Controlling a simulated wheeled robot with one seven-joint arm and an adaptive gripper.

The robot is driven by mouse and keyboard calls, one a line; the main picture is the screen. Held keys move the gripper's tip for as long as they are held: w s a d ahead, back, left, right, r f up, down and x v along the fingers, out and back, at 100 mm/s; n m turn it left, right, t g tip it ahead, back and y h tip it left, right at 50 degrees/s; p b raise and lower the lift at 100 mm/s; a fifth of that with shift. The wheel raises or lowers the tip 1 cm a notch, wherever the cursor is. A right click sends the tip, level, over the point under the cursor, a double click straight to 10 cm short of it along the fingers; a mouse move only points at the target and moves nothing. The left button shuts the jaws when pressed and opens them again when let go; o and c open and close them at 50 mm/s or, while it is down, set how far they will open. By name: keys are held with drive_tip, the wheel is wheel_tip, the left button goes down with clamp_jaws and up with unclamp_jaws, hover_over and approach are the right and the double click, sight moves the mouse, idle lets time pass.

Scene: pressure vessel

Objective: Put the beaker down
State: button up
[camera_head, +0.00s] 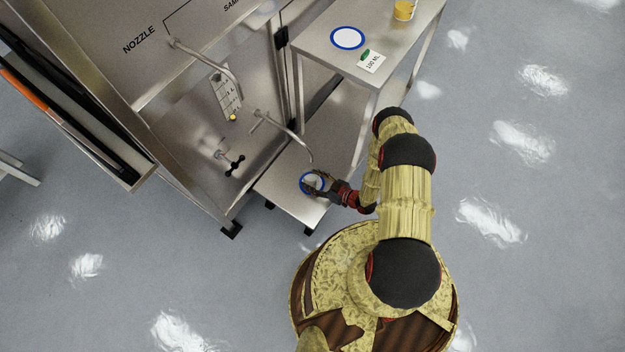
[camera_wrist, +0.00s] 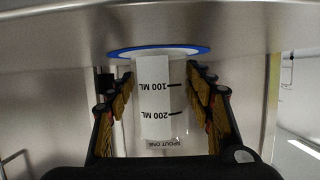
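The clear beaker (camera_wrist: 182,105) with a white scale label marked 100 ML, 200 ML and SPOUT ONE is between the fingers of my gripper (camera_wrist: 160,95) in the wrist view. That view is upside down. The fingers lie close along both sides of the beaker, with no clear gap. The beaker's base is at the white disc with a blue rim (camera_wrist: 203,49) on the steel surface; I cannot tell whether it touches. In the head view my gripper (camera_head: 318,184) is over the blue-rimmed disc (camera_head: 303,186) on the low steel shelf (camera_head: 290,207), and the beaker is mostly hidden there.
A bent spout (camera_head: 285,130) hangs just above and behind my gripper. A black-handled valve (camera_head: 235,164) is to the left on the steel vessel. The steel table (camera_head: 390,30) at upper right bears another blue-rimmed disc (camera_head: 347,38), a 100 ML card (camera_head: 371,63) and a yellow container (camera_head: 404,10).

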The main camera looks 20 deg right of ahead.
drive_tip(key=o, duration=0.4)
drive_tip(key=shift+r, duration=0.1)
drive_tip(key=shift+d+r, duration=0.1)
drive_tip(key=shift+r, duration=0.05)
drive_tip(key=p+v, duration=0.3)
drive_tip(key=v, duration=0.7)
drive_tip(key=shift+s+d+r, duration=0.15)
drive_tip(key=shift+s+d, duration=0.05)
drive_tip(key=shift+s, duration=0.1)
drive_tip(key=shift+s+d+r+p, duration=0.15)
drive_tip(key=shift+s+d+p, duration=0.1)
drive_tip(key=shift+s+p, duration=0.15)
